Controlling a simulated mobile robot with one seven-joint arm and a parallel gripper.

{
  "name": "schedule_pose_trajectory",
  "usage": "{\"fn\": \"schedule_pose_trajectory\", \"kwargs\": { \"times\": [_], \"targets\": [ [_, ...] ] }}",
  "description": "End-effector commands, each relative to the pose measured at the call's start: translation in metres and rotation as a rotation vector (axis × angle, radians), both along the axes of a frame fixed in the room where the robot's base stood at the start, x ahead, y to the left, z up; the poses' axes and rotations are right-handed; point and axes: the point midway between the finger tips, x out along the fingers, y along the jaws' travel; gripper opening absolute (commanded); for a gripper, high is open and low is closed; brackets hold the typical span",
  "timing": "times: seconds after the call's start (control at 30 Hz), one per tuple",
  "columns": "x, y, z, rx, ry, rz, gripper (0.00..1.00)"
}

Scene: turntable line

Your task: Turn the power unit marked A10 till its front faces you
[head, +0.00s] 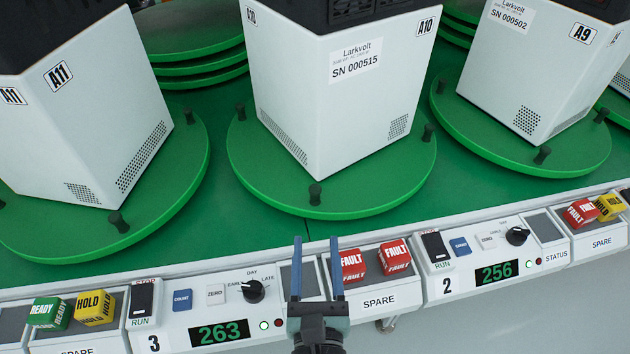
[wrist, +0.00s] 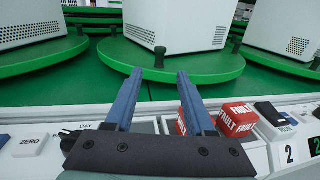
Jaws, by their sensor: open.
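The power unit marked A10 (head: 349,104) is a white box with a black top, standing on a round green turntable (head: 255,178). A corner edge points toward me, with one side face to the left and one to the right. The right face bears a Larkvolt label, SN 000515, and an A10 tag; the left face also has a tag. Short black pegs (head: 315,194) stand around the turntable's rim. My gripper (head: 317,240) is open and empty, its two blue fingers in front of the turntable, above the control strip. The wrist view also shows the unit (wrist: 180,26) and the front peg (wrist: 160,56).
Units A11 (head: 85,130) and A9 (head: 540,65) stand on turntables left and right. The control strip in front holds panel 3 with display 263 (head: 220,333), panel 2 with display 256 (head: 497,272), and red FAULT cubes (head: 394,257). Green deck lies bare between turntables.

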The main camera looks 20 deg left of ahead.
Motion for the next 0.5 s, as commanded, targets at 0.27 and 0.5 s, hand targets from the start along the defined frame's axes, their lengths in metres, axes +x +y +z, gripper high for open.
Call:
{"fn": "schedule_pose_trajectory", "kwargs": {
  "times": [0.27, 0.5],
  "targets": [
    [0.042, 0.019, 0.005, -0.005, -0.009, 0.002, 0.55],
    [0.080, 0.036, 0.003, -0.007, -0.007, 0.003, 0.55]
  ]
}}
